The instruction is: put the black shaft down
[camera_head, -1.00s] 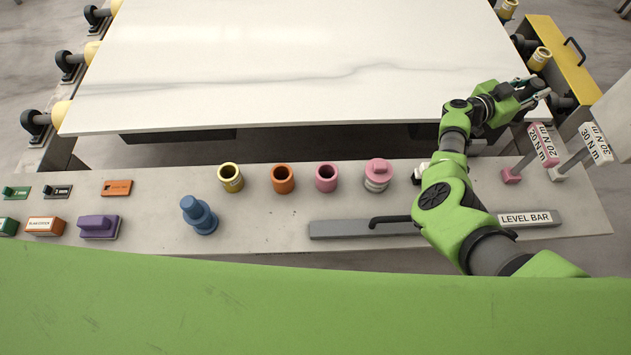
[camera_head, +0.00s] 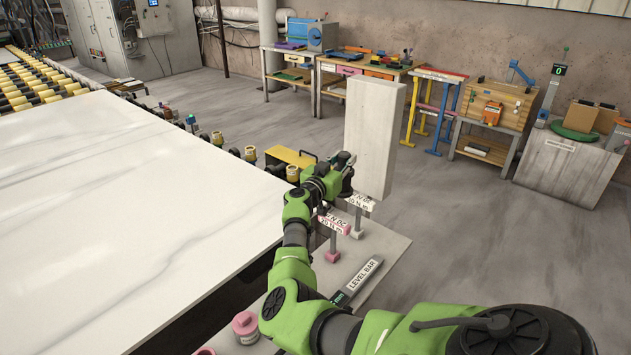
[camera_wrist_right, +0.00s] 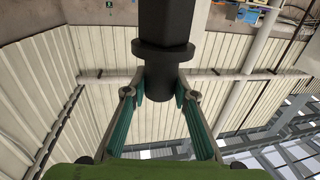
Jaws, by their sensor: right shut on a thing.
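The black shaft (camera_wrist_right: 164,60) shows large in the right wrist view, with a wide collar around it. The two teal-padded fingers of my right gripper (camera_wrist_right: 162,92) are closed on its narrower part below the collar. In the head view my right gripper (camera_head: 346,160) is above the far end of the tool shelf, near the torque wrench labels, beside the stone slab. The shaft is hard to make out there. My left gripper is not in view.
The white stone slab (camera_head: 110,200) fills the left. The pink 20 N m wrench (camera_head: 334,226), the 30 N m wrench (camera_head: 358,206) and the level bar (camera_head: 358,284) are on the shelf (camera_head: 385,258). A pale upright panel (camera_head: 376,135) stands just beyond the gripper. Workbenches line the wall.

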